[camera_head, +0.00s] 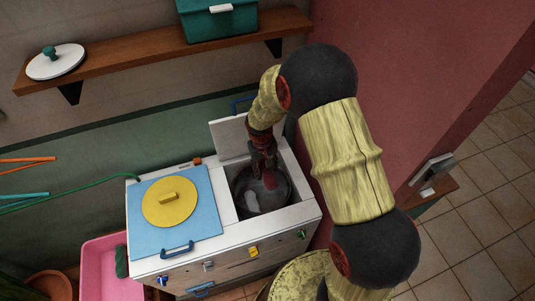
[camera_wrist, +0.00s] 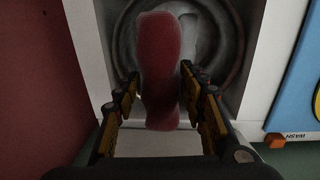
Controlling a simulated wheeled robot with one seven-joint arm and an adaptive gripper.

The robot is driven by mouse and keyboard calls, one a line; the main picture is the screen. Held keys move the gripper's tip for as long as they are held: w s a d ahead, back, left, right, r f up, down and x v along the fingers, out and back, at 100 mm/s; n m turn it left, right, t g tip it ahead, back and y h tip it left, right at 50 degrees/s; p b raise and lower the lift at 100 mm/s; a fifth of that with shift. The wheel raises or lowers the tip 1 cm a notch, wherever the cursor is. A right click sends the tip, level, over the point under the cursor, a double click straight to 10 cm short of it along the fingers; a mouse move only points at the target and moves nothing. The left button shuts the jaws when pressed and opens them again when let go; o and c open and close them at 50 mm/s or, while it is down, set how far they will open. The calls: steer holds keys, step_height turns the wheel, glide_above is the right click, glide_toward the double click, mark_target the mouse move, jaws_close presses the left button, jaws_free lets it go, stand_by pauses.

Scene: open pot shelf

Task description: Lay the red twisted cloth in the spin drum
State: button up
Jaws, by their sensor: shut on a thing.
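The red twisted cloth (camera_wrist: 158,65) is held between the two fingers of my gripper (camera_wrist: 158,95) in the wrist view. In the head view the cloth (camera_head: 269,181) shows as a small red patch below my gripper (camera_head: 263,160), over the open mouth of the spin drum (camera_head: 281,192). The drum is a dark round tub on the right side of the white washing machine (camera_head: 230,216). In the wrist view the drum (camera_wrist: 222,45) lies beyond the cloth. A pale shape rests inside the drum. I cannot tell whether the cloth touches the drum.
The drum's white lid (camera_head: 229,138) stands raised behind it. A blue panel with a yellow round lid (camera_head: 169,201) covers the machine's left side. A pink tub (camera_head: 102,270) stands at left. A wooden shelf (camera_head: 150,62) hangs above; a red wall (camera_head: 400,80) is close at right.

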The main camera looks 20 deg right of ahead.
steer(key=r+p, duration=0.2)
steer(key=p, duration=0.1)
steer(key=shift+d+r, duration=0.2)
steer(key=p, duration=0.2)
steer(key=shift+s+r+y+p, duration=0.25)
steer(key=shift+r+y+p, duration=0.05)
steer(key=shift+r+y, duration=0.1)
step_height(320, 180, down, 30)
steer(key=b, duration=1.9)
steer(key=shift+r, duration=0.15)
steer(key=o, duration=1.4)
step_height(320, 180, up, 12)
